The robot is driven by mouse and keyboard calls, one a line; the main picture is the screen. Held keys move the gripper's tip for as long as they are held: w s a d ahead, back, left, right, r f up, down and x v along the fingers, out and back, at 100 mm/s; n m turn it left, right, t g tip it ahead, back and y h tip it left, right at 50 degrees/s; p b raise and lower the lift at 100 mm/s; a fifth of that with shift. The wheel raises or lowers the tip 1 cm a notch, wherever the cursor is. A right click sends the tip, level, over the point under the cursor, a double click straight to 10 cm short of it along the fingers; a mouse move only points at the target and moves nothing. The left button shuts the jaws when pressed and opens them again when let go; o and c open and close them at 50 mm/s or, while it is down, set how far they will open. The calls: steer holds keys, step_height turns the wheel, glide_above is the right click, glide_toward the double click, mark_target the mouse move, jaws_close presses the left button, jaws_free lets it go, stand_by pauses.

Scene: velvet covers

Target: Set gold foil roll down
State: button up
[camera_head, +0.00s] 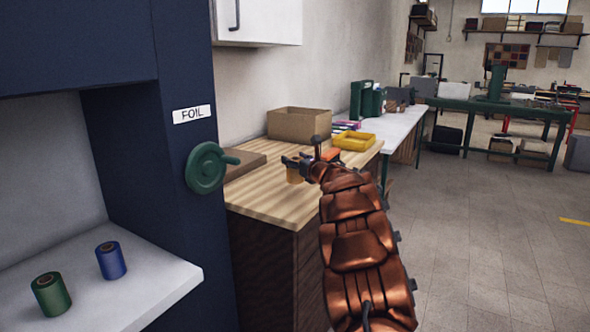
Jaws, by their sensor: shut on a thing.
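My arm reaches from the lower right toward a wooden-topped counter. My gripper (290,162) is at its far end, over the counter, shut on the small gold foil roll (294,175). The roll hangs below the fingers and is partly hidden by them. I cannot tell whether its base touches the wooden counter top (270,205). A green roll (51,297) and a blue roll (111,261) stand upright on the white shelf (150,290) at the lower left.
A dark blue cabinet with a FOIL label (192,114) and a green handwheel (207,168) stands left of the counter.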

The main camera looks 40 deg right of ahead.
steer(key=shift+w+d, duration=0.1)
steer(key=shift+w, duration=0.15)
steer(key=shift+f, duration=1.8)
steer(key=shift+f+b, duration=0.15)
steer(key=shift+b, duration=0.15)
steer(key=o, duration=1.3)
steer(key=shift+c, duration=0.2)
steer(key=shift+s+r, duration=0.1)
steer(key=shift+r, duration=0.1)
steer(key=s, duration=0.4)
steer(key=s+a, duration=0.1)
steer(key=s, duration=0.2)
steer(key=s+a, duration=0.1)
steer(key=s, duration=0.3)
steer(key=shift+s+a+b, duration=0.2)
steer(key=shift+s+b, duration=0.15)
